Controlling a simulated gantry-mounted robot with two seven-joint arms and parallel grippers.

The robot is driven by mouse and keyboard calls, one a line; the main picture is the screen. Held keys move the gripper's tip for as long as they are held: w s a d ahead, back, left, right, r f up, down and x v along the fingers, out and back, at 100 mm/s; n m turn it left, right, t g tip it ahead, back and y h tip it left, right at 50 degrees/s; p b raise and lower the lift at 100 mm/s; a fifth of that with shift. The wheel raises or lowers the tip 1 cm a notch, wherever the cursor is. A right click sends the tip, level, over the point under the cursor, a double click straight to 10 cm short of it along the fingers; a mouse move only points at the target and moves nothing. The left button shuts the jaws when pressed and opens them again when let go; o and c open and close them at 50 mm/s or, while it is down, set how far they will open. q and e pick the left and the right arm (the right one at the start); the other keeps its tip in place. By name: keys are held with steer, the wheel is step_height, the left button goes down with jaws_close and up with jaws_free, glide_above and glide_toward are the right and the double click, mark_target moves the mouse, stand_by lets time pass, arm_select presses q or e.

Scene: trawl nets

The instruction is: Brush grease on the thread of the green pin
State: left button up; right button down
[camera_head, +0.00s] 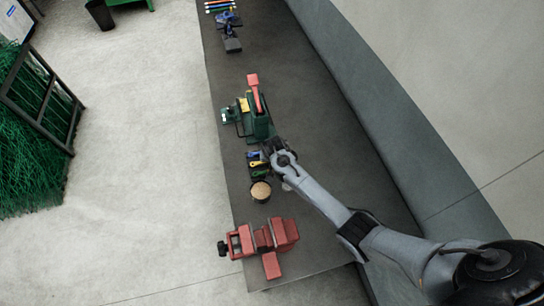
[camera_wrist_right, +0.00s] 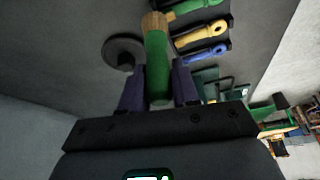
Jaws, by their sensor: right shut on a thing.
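My right gripper (camera_head: 277,158) is over the bench beside the pin rack. In the right wrist view, my right gripper (camera_wrist_right: 158,88) is shut on the green handle of a brush (camera_wrist_right: 156,58), whose tan end points away from me. The green pin (camera_wrist_right: 197,7) lies in the rack, partly cut off by the frame's top edge. Its tan end is close to the brush tip; I cannot tell whether they touch. In the head view, the green pin (camera_head: 260,173) is nearest the round tin (camera_head: 261,191) with a tan surface. My left gripper is not in view.
A yellow pin (camera_wrist_right: 201,33) and a blue pin (camera_wrist_right: 206,54) lie in the dark rack. A dark round disc (camera_wrist_right: 124,52) is left of the brush. A red vise (camera_head: 268,240) and a green press (camera_head: 257,118) with a red lever flank this area. The bench's right side is clear.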

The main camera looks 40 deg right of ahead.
step_height(320, 180, up, 4)
steer(key=shift+a+f+p, duration=0.1)
steer(key=shift+f+p, duration=0.05)
steer(key=shift+p, duration=1.05)
step_height(320, 180, up, 4)
steer(key=p, duration=0.4)
steer(key=shift+r+p, duration=0.25)
steer(key=shift+p, duration=0.15)
steer(key=shift+f, duration=0.1)
